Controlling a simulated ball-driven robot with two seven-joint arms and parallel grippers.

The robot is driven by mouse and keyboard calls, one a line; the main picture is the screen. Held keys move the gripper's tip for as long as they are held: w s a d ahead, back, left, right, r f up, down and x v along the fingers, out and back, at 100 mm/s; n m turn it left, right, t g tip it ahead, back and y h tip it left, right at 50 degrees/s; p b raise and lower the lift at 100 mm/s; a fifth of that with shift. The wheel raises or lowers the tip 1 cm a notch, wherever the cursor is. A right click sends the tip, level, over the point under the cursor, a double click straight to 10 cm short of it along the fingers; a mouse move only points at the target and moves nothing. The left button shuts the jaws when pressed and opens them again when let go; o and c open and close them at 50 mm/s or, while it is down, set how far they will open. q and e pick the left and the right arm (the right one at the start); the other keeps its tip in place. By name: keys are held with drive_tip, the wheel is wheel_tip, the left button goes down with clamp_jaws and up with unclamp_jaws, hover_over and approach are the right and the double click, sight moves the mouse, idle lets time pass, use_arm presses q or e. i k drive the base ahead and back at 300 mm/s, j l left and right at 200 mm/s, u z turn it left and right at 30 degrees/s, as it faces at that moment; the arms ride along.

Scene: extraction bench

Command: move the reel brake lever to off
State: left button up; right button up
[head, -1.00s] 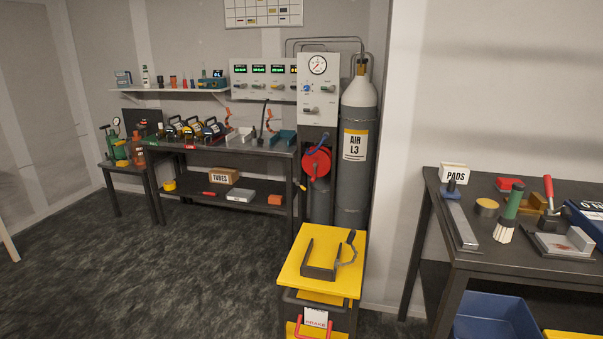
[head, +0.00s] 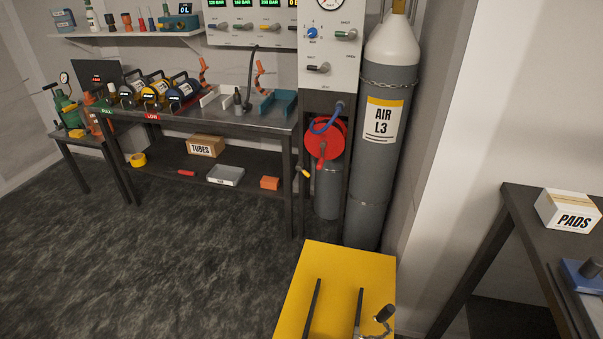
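A red hose reel (head: 322,139) hangs under the white control panel (head: 330,45), left of the grey air cylinder, with a blue hose (head: 325,123) at its top. A short yellow-tipped piece (head: 304,172) sticks out at the lower left of the reel; I cannot tell whether it is the brake lever or a hose end. No off marking is readable at the reel. Neither of my grippers is in view.
A yellow-topped cart (head: 340,270) with a dark bracket stands in front, below the reel. The grey AIR L3 cylinder (head: 382,150) is right of the reel. A workbench (head: 220,125) is at left, a dark table (head: 535,215) at right. Open floor (head: 190,260) lies left of the cart.

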sight(300, 165)
drive_tip(key=j+z, duration=0.15)
drive_tip(key=j, duration=1.15)
drive_tip(key=i+j+z, duration=0.1)
drive_tip(key=i+j, duration=0.2)
drive_tip(key=i+j+z, duration=0.1)
drive_tip(key=i+j, duration=0.15)
drive_tip(key=j, duration=0.25)
drive_tip(key=i+j, duration=0.3)
drive_tip(key=j+z, duration=0.05)
drive_tip(key=j, duration=0.05)
